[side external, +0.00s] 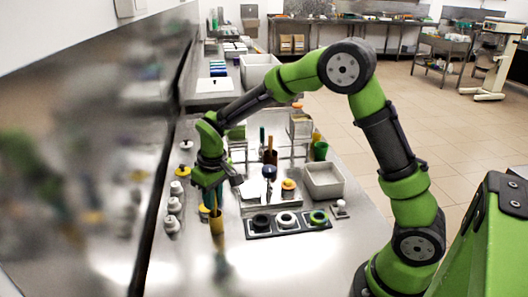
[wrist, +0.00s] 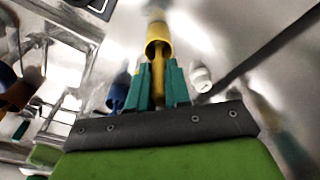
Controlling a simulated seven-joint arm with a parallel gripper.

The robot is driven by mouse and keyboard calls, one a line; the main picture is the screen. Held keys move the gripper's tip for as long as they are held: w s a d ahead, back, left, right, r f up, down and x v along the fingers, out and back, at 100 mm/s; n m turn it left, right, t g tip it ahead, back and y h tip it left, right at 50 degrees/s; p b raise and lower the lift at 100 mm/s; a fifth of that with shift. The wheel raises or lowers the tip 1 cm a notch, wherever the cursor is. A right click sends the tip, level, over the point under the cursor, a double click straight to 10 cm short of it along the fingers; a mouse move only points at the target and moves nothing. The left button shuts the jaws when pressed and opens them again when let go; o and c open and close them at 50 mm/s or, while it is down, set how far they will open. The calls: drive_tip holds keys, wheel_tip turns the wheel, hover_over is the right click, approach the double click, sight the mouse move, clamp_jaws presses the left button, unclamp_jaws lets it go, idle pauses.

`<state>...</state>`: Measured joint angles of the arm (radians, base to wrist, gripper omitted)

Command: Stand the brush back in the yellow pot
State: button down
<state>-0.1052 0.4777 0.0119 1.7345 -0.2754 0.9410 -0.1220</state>
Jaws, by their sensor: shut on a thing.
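The yellow pot (side external: 216,224) stands upright on the steel counter, directly below my gripper (side external: 214,202). In the wrist view, the teal fingers of my gripper (wrist: 158,88) are closed on the brush (wrist: 158,82), a slim yellow-brown shaft between them. The brush points into the round mouth of the yellow pot (wrist: 158,30), and its far end appears to be inside the rim. How deep it reaches is hidden. In the side view the brush is mostly hidden by the fingers.
White bottles (side external: 172,204) stand left of the pot along the wall. A black tray with rings (side external: 287,222) lies to the right, with a grey bin (side external: 324,182) behind it. A brown pot with tools (side external: 270,157) stands farther back. The front counter is clear.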

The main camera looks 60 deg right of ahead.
drive_tip(key=shift+f, duration=0.2)
drive_tip(key=c, duration=0.5)
unclamp_jaws()
drive_tip(key=shift+r, duration=0.15)
drive_tip(key=shift+r, duration=3.4)
drive_tip(key=shift+s+f, duration=0.1)
drive_tip(key=shift+f, duration=0.15)
drive_tip(key=s+d+r+m+t+y, duration=0.1)
drive_tip(key=s+r+m+t, duration=0.1)
drive_tip(key=s, duration=0.9)
drive_tip(key=s+r+m+t+y, duration=0.1)
drive_tip(key=s+r+m+t, duration=0.1)
drive_tip(key=s+r, duration=0.5)
drive_tip(key=shift+s+d+r+t, duration=0.35)
drive_tip(key=shift+s+t, duration=0.55)
drive_tip(key=shift+s, duration=0.95)
